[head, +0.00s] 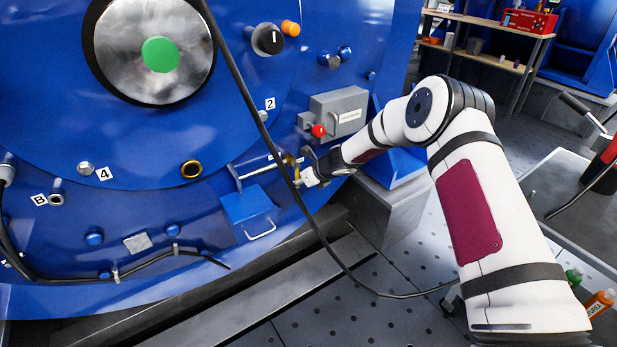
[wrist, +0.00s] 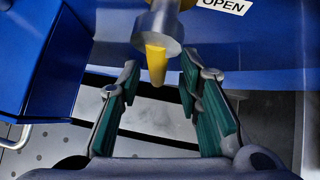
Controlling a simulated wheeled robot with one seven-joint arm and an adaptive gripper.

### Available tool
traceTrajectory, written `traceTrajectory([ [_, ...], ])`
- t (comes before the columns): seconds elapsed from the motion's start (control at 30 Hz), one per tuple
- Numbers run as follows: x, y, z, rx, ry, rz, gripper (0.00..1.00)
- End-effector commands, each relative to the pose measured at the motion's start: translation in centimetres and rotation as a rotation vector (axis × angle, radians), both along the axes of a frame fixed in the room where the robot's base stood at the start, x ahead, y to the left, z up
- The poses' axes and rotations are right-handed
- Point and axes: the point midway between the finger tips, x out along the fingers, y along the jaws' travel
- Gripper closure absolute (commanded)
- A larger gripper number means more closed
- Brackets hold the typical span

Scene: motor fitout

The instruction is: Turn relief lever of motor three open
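A yellow-tipped lever (wrist: 155,62) with a grey collar shows at the top middle of the wrist view, pointing toward my gripper. In the head view a yellow part (head: 289,161), seemingly the same lever, is on the blue motor housing (head: 140,215), below the grey box. My gripper (wrist: 160,88) is open, with green-padded fingers apart on either side of the lever's tip line. I cannot tell whether either finger touches it. In the head view my gripper (head: 310,176) is beside the yellow part and partly hides it. An "OPEN" label (wrist: 224,5) is just right of the lever.
A grey box (head: 340,108) with a red ball knob (head: 318,131) is above my gripper. A blue box with a handle (head: 248,212) sits below left. A black cable (head: 290,185) hangs across the view near my gripper.

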Motion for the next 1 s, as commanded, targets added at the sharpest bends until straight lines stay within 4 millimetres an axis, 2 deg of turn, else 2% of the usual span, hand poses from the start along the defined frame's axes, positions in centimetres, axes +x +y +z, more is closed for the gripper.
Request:
traceTrajectory([
  [0.33, -3.4, -3.5, 5.1, 0.0, -0.002, -0.001, 0.68],
  [0.5, -4.7, -4.7, 6.8, -0.001, -0.003, 0.0, 0.68],
  [0.7, -5.3, -5.3, 7.6, -0.002, -0.001, 0.001, 0.68],
  [1.0, -5.4, -5.3, 7.7, -0.001, -0.003, 0.001, 0.68],
])
